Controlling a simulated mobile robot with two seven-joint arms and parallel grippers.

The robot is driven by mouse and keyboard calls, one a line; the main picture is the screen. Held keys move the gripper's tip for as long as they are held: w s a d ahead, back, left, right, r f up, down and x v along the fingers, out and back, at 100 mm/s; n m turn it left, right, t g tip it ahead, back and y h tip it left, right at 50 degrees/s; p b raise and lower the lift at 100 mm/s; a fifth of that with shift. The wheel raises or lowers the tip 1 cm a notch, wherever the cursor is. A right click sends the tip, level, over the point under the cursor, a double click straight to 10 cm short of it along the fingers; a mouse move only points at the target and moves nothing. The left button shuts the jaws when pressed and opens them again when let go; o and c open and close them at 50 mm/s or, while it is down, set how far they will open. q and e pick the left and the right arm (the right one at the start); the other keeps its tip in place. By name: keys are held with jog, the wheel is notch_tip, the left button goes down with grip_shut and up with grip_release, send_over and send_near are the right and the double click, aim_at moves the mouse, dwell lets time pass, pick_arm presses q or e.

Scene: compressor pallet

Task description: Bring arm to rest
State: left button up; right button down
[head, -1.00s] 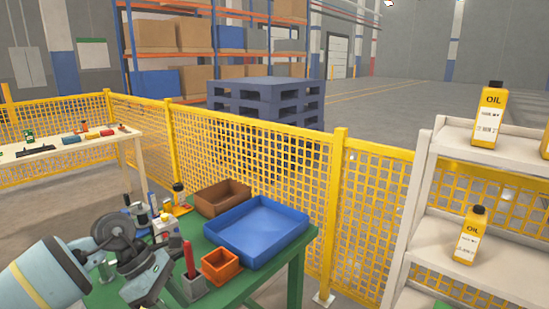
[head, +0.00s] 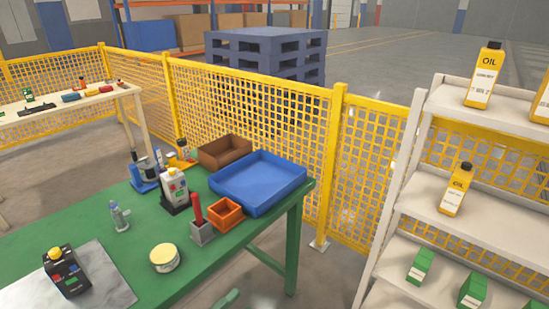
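Neither of my grippers can be made out in the head view, and no arm reaches over the green workbench (head: 80,236). A small grey-green piece pokes in at the bottom edge below the bench; I cannot tell what it is. On the bench stand a blue tray (head: 262,207), a brown bin (head: 224,156), an orange bin (head: 226,210) and a grey holder with a red-handled tool (head: 199,220). A white device with coloured buttons (head: 174,188), a round tin (head: 164,257), a small metal fitting (head: 119,216) and a black button box (head: 65,270) stand there too.
A white shelf rack (head: 430,234) with yellow oil bottles (head: 484,76) and green boxes stands at the right. A yellow mesh fence (head: 255,119) runs behind the bench. Blue pallets (head: 265,55) are stacked beyond it. A second table (head: 75,107) is at the left.

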pick_arm(q)
jog(key=s+a+f+n+g+y, duration=0.2)
jog(key=s+a+f+n+y, duration=0.2)
jog(key=s+f+n, duration=0.2)
jog(key=s+a+f+n+g+y+p, duration=0.1)
jog(key=s+a+f+n+y, duration=0.3)
jog(key=s+f+n, duration=0.3)
jog(key=s+a+f+n+g+y, duration=0.2)
jog(key=s+a+f+n+y, duration=0.2)
jog(key=s, duration=0.7)
notch_tip(320, 180, down, 2)
jog(key=n, duration=0.3)
jog(key=shift+a+f+n+g+p, duration=0.2)
jog(key=shift+n+g+p, duration=0.1)
jog(key=shift+p, duration=0.1)
pick_arm(e)
jog(key=w+r, duration=0.2)
jog(key=r, duration=0.1)
jog(key=shift+w+t, duration=0.2)
jog(key=shift+t, duration=0.2)
